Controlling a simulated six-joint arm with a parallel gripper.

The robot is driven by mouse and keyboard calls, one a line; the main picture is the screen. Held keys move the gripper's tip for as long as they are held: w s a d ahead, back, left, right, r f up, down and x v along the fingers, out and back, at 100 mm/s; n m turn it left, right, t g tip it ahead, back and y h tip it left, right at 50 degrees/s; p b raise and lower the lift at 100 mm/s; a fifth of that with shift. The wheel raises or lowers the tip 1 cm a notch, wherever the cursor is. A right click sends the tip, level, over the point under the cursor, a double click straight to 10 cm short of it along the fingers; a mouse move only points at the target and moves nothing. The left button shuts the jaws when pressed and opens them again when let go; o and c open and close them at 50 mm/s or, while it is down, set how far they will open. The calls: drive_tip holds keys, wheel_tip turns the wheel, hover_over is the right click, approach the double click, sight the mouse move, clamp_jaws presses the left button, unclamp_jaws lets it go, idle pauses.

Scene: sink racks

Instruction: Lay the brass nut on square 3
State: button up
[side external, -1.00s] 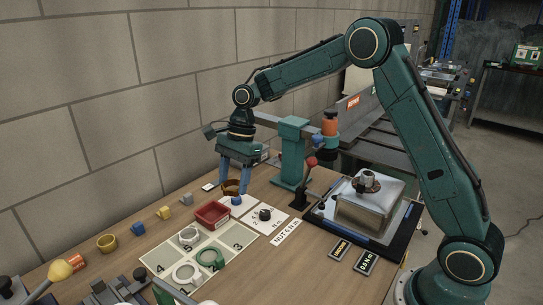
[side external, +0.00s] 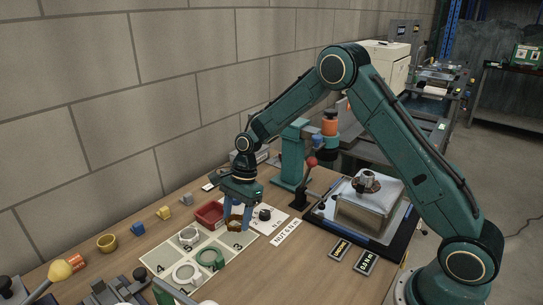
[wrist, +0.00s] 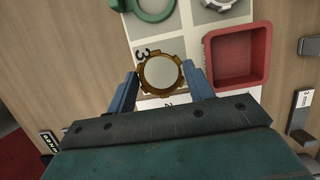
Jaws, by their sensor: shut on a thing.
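My gripper (side external: 236,228) is shut on the brass nut (wrist: 142,83), a notched ring held between its blue fingers. In the side view, the nut (side external: 235,222) is partly hidden by the fingers. It is at the edge of the numbered board, over or beside square 3 (side external: 240,243). In the wrist view, the nut overlaps the near part of square 3 (wrist: 150,38), and the printed 3 shows just beside it. I cannot tell whether the nut touches the board.
A red tray (side external: 209,216) stands close to my gripper, right of the nut in the wrist view (wrist: 265,56). A green ring (side external: 211,259), a white ring (side external: 187,274) and a grey ring (side external: 188,236) occupy other squares. A black knob (side external: 265,214) stands behind.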

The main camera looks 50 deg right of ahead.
sight(236, 238)
drive_tip(key=shift+f, duration=2)
drive_tip(key=shift+f, duration=0.15)
drive_tip(key=o, duration=1)
drive_tip(key=shift+v, duration=6.2)
